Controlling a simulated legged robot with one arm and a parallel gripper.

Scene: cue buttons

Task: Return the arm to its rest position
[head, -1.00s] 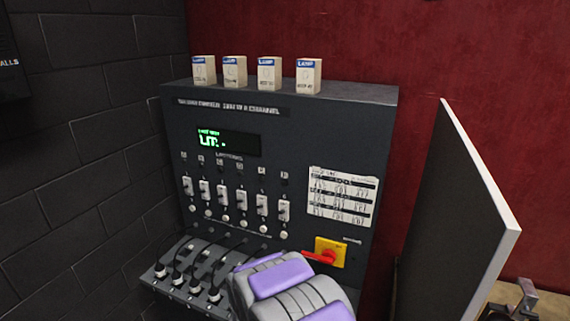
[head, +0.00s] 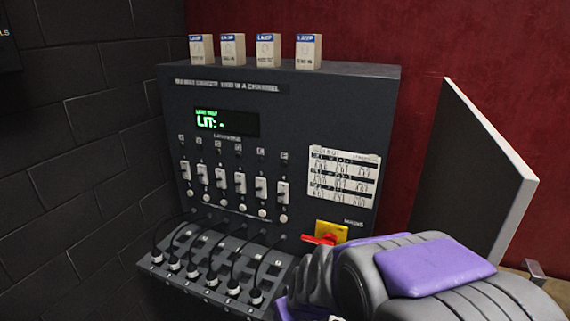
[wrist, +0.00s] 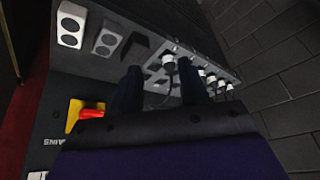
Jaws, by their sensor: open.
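My arm, grey with purple pads, crosses the lower right of the head view in front of the control panel (head: 285,110). Its gripper end is hidden there. In the wrist view my gripper (wrist: 160,80) shows two dark fingers spread apart with nothing between them. Beyond the fingers are the panel's lower shelf and a row of white-and-black plugs (wrist: 185,68) with cables. The fingers look apart from the plugs, though the exact gap is hard to judge.
The panel carries a green-lit display (head: 227,122), several white switches (head: 240,183) and a red rotary handle (head: 320,239) on a yellow plate. Several lamp boxes (head: 268,50) stand on top. A grey upright board (head: 470,160) stands at right. A brick wall (head: 75,150) closes the left.

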